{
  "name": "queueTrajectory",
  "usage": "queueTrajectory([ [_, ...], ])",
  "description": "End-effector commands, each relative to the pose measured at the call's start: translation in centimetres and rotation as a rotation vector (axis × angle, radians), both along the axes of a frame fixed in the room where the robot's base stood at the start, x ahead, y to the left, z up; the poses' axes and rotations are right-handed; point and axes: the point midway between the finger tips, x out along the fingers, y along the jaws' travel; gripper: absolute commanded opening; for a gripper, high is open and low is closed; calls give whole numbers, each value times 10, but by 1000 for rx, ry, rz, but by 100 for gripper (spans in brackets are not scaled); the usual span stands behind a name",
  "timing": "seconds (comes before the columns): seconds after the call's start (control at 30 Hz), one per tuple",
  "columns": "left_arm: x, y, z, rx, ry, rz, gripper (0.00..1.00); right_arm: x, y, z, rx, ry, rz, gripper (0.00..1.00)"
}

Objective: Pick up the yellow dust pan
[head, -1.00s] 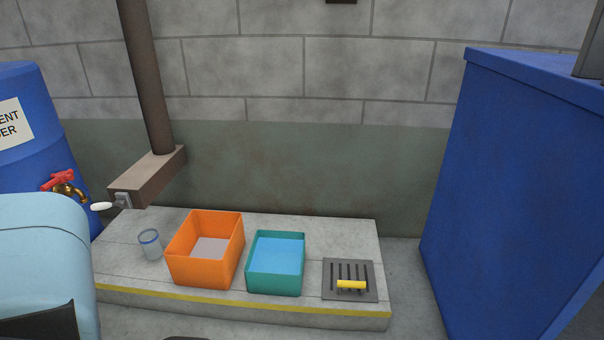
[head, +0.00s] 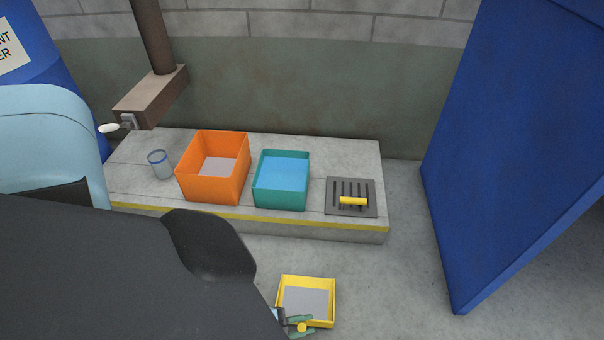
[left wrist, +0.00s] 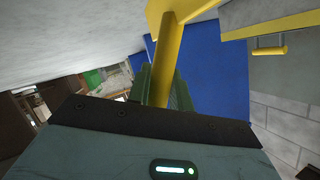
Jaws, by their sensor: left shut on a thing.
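The yellow dust pan (head: 308,282), a shallow tray with yellow walls and a grey inside, shows at the bottom of the head view, in front of the concrete step. My left gripper (head: 300,327) is shut on its handle at the near side. In the left wrist view the yellow handle (left wrist: 166,62) runs up from between the green fingers of the left gripper (left wrist: 163,88) to the pan's body at the top edge. I cannot tell how high the pan is above the floor. My right gripper is not in view.
The concrete step (head: 350,153) holds a glass (head: 160,165), an orange bin (head: 210,185), a teal bin (head: 281,196) and a grate (head: 367,187) with a yellow handle. A blue cabinet (head: 500,150) stands right. Bare floor (head: 400,290) lies between cabinet and pan.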

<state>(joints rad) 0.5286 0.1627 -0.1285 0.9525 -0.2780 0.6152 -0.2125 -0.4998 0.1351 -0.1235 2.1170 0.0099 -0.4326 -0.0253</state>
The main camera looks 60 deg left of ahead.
Motion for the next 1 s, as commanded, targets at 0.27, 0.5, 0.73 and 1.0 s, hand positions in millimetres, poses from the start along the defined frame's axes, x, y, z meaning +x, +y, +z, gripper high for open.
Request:
queueTrajectory([
  [0.27,-12,-4,9,0,-2,0,0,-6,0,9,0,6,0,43],
  [0.5,-41,-13,12,-1,-1,0,0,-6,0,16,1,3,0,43],
  [0.73,-89,-28,17,-1,1,1,0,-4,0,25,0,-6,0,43],
  [1.0,-136,-42,21,1,-2,0,0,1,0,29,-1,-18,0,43],
])
